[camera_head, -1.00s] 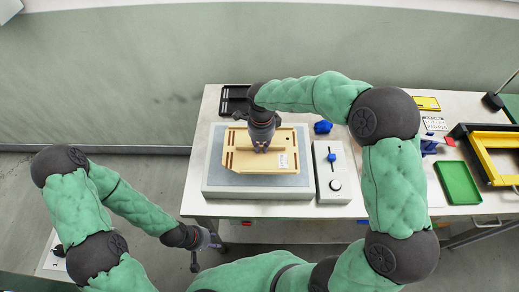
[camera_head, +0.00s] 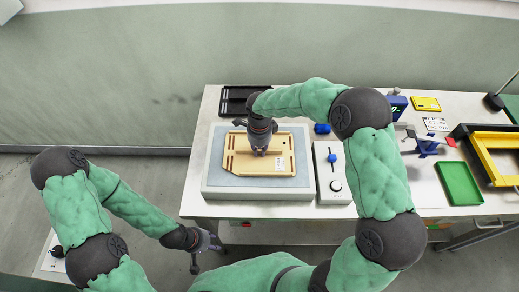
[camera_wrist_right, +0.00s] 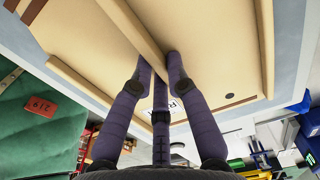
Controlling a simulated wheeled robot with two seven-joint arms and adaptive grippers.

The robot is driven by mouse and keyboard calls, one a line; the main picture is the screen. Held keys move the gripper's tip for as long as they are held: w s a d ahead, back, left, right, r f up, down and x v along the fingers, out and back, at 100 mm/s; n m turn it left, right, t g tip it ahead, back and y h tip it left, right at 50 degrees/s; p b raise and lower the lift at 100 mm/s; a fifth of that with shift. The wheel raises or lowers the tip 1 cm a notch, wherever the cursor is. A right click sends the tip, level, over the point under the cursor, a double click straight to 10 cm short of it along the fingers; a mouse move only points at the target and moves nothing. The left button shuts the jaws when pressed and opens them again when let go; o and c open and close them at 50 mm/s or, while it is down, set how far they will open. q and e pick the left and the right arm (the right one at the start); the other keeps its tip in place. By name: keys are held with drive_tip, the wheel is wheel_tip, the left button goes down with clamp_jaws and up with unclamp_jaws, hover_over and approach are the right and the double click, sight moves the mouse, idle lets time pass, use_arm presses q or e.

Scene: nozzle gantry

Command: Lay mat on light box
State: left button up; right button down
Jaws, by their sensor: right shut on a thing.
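The mat is a tan board (camera_head: 242,163) with raised strips and a small white label, over the grey light box (camera_head: 215,186) on the table. The mat lies within the box's outline; whether it touches the top I cannot tell. My right gripper (camera_head: 261,150) points down at the mat's middle. In the right wrist view its purple fingers (camera_wrist_right: 159,75) are shut on the mat's raised rib (camera_wrist_right: 128,28), with the light box's pale blue top (camera_wrist_right: 289,45) beyond the edge. My left gripper (camera_head: 207,254) hangs off the table's front left, empty, its fingers apart.
A white control box (camera_head: 333,192) with a blue knob stands close to the light box's right side. A black tray (camera_head: 236,92) lies behind it. A green tray (camera_head: 459,183) and a yellow frame (camera_head: 484,158) are further right.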

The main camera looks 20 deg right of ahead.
sight(259, 151)
drive_tip(key=c, duration=1.7)
unclamp_jaws()
drive_tip(key=shift+f, duration=0.2)
drive_tip(key=o, duration=0.5)
drive_tip(key=shift+r, duration=0.1)
drive_tip(key=shift+r, duration=0.55)
wheel_tip(259, 151, up, 11)
drive_tip(key=shift+r+p, duration=0.1)
drive_tip(key=shift+p, duration=0.75)
